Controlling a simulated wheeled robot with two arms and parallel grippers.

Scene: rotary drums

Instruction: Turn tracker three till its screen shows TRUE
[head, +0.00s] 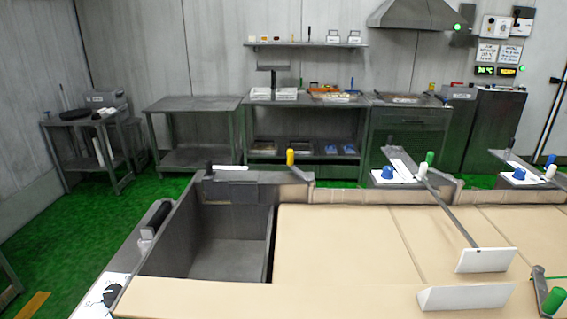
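Two white plates stand on the far rim of the counter, each with a blue knob; one blue knob (387,172) is right of the middle and the other blue knob (519,174) is near the right edge. Green, white and dark pegs stand beside them. A long dark bar runs from the first plate to a tilted white panel (486,260). A second white panel (465,297) lies in front of it. I cannot tell which of these, if any, is tracker three, and no TRUE text is readable. Neither of my grippers is in view.
A tan counter (340,240) fills the front, with an open grey bin (228,258) at its left. A green peg (553,300) is at the lower right. Metal tables (195,104) line the back wall. Green floor lies between.

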